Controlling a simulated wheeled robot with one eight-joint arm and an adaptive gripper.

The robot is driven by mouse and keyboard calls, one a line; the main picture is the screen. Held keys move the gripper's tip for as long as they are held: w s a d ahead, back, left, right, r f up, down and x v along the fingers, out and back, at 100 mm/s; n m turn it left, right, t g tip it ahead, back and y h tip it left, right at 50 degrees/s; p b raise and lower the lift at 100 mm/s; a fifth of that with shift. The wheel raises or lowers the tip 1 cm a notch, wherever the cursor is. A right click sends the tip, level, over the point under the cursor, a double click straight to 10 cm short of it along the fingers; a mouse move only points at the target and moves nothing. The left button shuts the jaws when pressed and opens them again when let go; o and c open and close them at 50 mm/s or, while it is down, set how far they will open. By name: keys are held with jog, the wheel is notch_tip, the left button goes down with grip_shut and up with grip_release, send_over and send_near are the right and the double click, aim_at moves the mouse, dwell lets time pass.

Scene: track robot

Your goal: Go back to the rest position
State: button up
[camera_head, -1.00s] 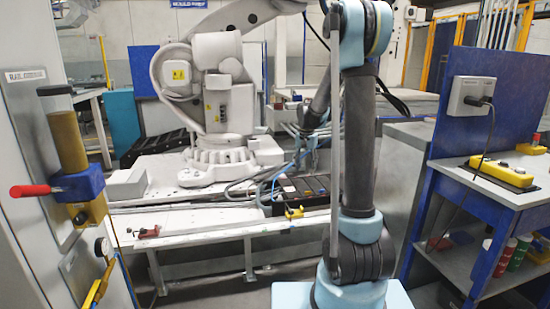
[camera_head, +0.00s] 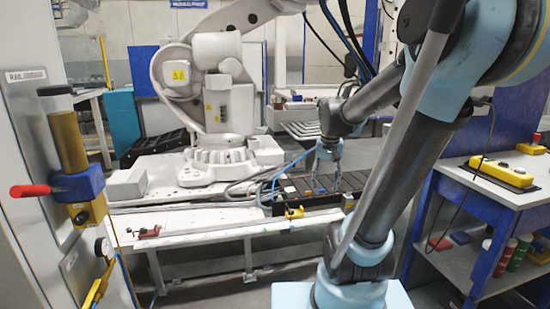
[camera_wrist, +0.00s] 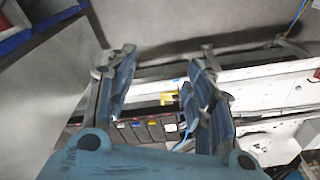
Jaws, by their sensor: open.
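My gripper (camera_head: 328,157) hangs at the end of my bent arm, above the black rack (camera_head: 290,187) on the white bench (camera_head: 185,222) in the head view. In the wrist view my gripper (camera_wrist: 160,95) shows its two blue fingers wide apart, with nothing held between them. The black rack (camera_wrist: 150,132), with several compartments and coloured marks, shows below and between the fingers, apart from them as far as I can tell.
A blue workstation (camera_head: 480,205) with a yellow control box (camera_head: 500,172) is at the right. A grey cabinet with a red-handled lever (camera_head: 32,190) stands at the left. Floor shows in front of the bench.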

jog(key=s+f+n, duration=0.1)
jog(key=s+f, duration=0.3)
jog(key=s, duration=0.3)
jog(key=s+d+f+n, duration=0.1)
jog(key=s+f, duration=0.3)
jog(key=s, duration=0.4)
jog(key=shift+s+d+t, duration=0.15)
jog(key=shift+s+t, duration=0.15)
jog(key=shift+t, duration=0.1)
jog(key=shift+f, duration=0.1)
